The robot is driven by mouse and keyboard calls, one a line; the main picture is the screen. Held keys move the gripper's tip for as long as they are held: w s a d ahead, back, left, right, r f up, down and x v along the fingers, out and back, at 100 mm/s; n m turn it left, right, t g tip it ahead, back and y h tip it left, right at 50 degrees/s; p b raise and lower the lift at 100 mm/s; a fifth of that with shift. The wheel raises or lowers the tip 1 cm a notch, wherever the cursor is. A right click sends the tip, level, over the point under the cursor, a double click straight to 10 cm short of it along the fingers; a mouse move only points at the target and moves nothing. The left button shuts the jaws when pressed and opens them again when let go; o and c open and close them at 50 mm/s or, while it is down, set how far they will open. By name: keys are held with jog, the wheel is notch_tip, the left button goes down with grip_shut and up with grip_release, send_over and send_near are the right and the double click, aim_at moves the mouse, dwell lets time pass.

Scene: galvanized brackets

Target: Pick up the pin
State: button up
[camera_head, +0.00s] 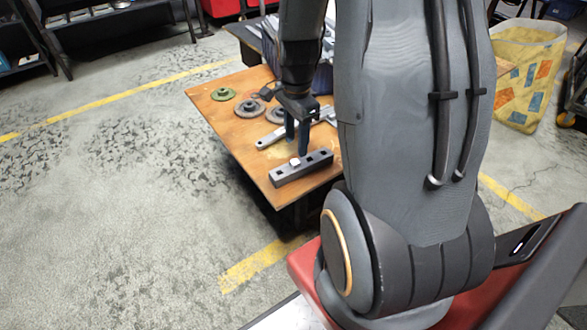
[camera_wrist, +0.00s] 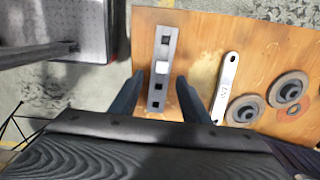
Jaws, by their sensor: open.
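The pin appears as a small pale, squarish piece (camera_head: 295,162) standing in a dark grey block (camera_head: 283,178) with a row of square holes. In the wrist view the pin's white top (camera_wrist: 162,67) shows in the block (camera_wrist: 167,54), with open holes on both sides of it. My gripper (camera_head: 298,144) points down above the block, its fingers apart and empty. In the wrist view the fingers of my gripper (camera_wrist: 160,78) lie to the left and right of the block's line. The pin's lower part is hidden in the block.
The block lies near the edge of a wooden tabletop (camera_head: 222,120). A light metal wrench-like tool (camera_head: 268,139) lies close beside it. A green disc (camera_head: 223,94) and several grey discs (camera_wrist: 288,88) lie farther along. A patterned yellow bag (camera_head: 525,70) stands on the floor.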

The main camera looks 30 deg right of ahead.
aim_at(295, 162)
jog(key=f+b, duration=0.1)
jog(key=f, duration=0.2)
jog(key=f+b, duration=0.1)
jog(key=f, duration=0.3)
jog(key=shift+w+a+f, duration=0.1)
jog(key=shift+w, duration=0.1)
grip_shut()
